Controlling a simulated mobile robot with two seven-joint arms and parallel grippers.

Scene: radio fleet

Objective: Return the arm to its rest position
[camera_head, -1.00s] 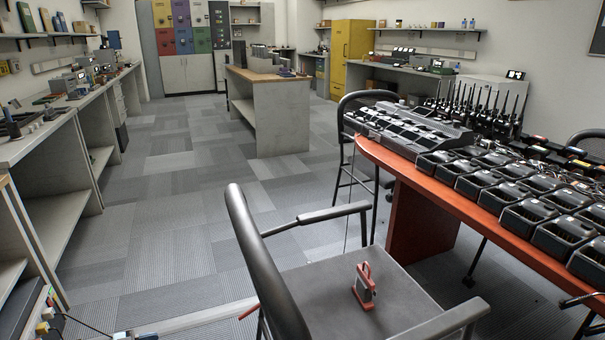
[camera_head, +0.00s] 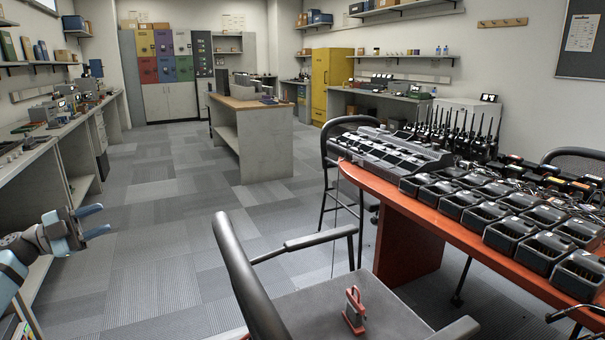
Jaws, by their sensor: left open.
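My left gripper (camera_head: 98,221) shows at the lower left of the head view, at the end of my left arm. Its blue fingers point right and stand apart, with nothing between them. It is in front of the left bench, over the carpet in the picture, well clear of the chair. My right gripper is not in view.
A dark chair (camera_head: 300,310) with a small red and grey object (camera_head: 354,311) on its seat stands at the bottom centre. The red-brown table (camera_head: 400,198) at right bears rows of black chargers (camera_head: 548,250). Grey carpet (camera_head: 160,210) is open in the middle.

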